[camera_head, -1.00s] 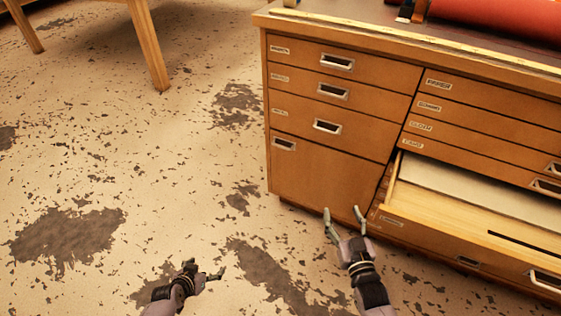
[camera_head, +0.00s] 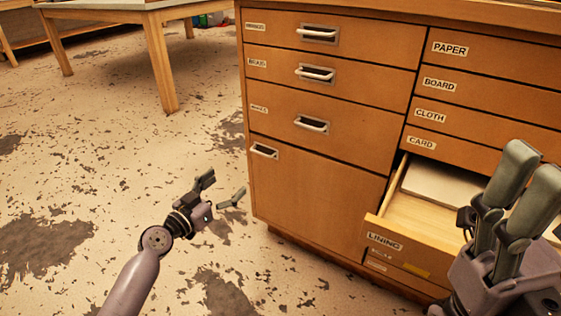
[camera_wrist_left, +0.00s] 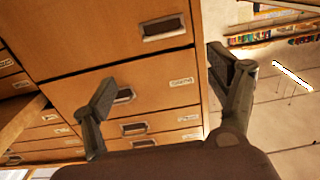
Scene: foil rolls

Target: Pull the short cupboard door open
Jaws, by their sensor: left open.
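The short cupboard door (camera_head: 318,198) is the large plain brown panel at the cabinet's lower left, below the drawers. It looks shut. Its metal recessed handle (camera_head: 264,151) is at its upper left corner. In the left wrist view the cabinet appears upside down, with the door (camera_wrist_left: 95,35) at the top and its handle (camera_wrist_left: 163,28) near the upper middle. My left gripper (camera_head: 223,187) is open and empty, left of the door and apart from the handle. Its spread fingers show in the left wrist view (camera_wrist_left: 165,88). My right gripper (camera_head: 527,178) points upward at the right; its finger gap is unclear.
An open drawer labelled LINING (camera_head: 400,240) sticks out right of the door, with my right gripper in front of it. Closed drawers (camera_head: 340,80) are above the door. A wooden table (camera_head: 130,10) stands at the back left. The worn floor left of the cabinet is clear.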

